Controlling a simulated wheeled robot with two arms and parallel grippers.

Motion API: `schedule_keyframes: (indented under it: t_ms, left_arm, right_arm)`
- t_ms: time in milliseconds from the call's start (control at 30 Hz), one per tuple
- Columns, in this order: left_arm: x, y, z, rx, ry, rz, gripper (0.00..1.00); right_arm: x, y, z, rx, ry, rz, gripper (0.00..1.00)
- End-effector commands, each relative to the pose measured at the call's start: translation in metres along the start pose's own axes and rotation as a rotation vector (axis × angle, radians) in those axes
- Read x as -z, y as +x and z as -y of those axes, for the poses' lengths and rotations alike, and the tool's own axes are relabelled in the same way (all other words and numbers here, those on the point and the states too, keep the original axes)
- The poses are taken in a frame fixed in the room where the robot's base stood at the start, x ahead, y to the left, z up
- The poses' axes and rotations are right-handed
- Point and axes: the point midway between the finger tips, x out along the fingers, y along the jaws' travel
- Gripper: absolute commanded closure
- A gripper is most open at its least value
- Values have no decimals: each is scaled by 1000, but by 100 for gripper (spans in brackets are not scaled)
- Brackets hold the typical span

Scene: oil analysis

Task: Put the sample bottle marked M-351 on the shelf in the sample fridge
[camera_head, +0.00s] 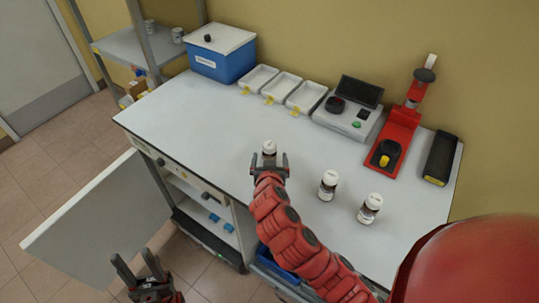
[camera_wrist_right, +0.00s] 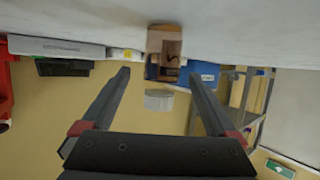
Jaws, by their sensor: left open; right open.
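Three small sample bottles with white caps stand upright on the bench: one at the middle (camera_head: 269,148), one right of it (camera_head: 328,185), one further right (camera_head: 370,208). Their markings are too small to read, so I cannot tell which is M-351. My right gripper (camera_head: 270,163) is open at the middle bottle. In the right wrist view, upside down, that bottle (camera_wrist_right: 165,50) shows ahead between the open fingers (camera_wrist_right: 159,75), not gripped. My left gripper (camera_head: 148,283) is open and empty, low in front of the bench. The sample fridge (camera_head: 233,212) is under the bench, its door (camera_head: 105,222) open.
At the back of the bench stand a blue box (camera_head: 222,62), white trays (camera_head: 282,87), a grey device (camera_head: 348,115), a red stand (camera_head: 398,135) and a black case (camera_head: 440,158). A metal rack (camera_head: 128,47) is at the left. The bench's left middle is clear.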

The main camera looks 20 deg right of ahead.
Motion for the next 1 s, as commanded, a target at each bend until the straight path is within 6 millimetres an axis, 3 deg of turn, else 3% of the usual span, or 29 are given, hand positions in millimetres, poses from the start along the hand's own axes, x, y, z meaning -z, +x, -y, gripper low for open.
schedule_keyframes:
  t_ms: [200, 467, 567, 1000]
  left_arm:
    - [2, 14, 1, 0, 0, 0, 50]
    - [2, 13, 1, 0, 0, 0, 50]
    - [2, 13, 1, 0, 0, 0, 50]
    - [2, 13, 1, 0, 0, 0, 50]
  right_arm:
    - [1, 25, 0, -3, -2, 3, 6]
    - [0, 30, 2, 2, -1, 0, 6]
    - [0, 30, 1, 2, -1, 0, 21]
    - [0, 30, 1, 1, -1, 0, 100]
